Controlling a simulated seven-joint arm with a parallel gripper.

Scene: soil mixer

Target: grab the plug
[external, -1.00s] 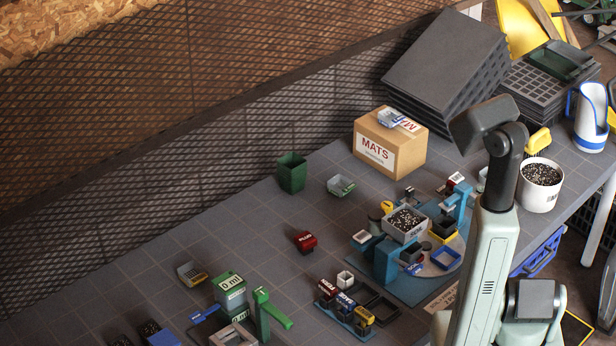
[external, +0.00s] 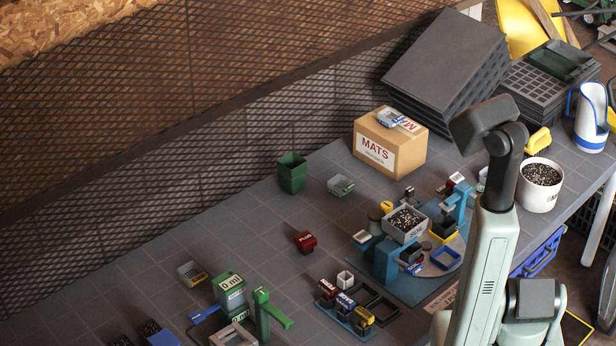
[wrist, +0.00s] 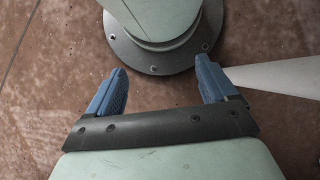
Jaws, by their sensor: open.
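A small dark red block with white lettering that looks like "PLUG" (external: 305,241) sits alone on the grey tiled table, left of the blue mixer stand. Another dark red labelled block (external: 327,288) sits in a blue rack (external: 352,322) nearer the front; its lettering is too small to read surely. My gripper (wrist: 160,85) shows in the wrist view with two blue fingers spread wide and nothing between them. Behind the fingers are a brown floor and a round grey bolted base. The plug is not in the wrist view, and my gripper is not visible in the external view.
The blue mixer (external: 386,260) holds a white tub of speckled soil (external: 405,238). A green bin (external: 292,173), a grey-green tray (external: 341,186) and a MATS box (external: 375,153) stand behind. A green stand (external: 263,315) is at front left. Tabletop around the lone red block is clear.

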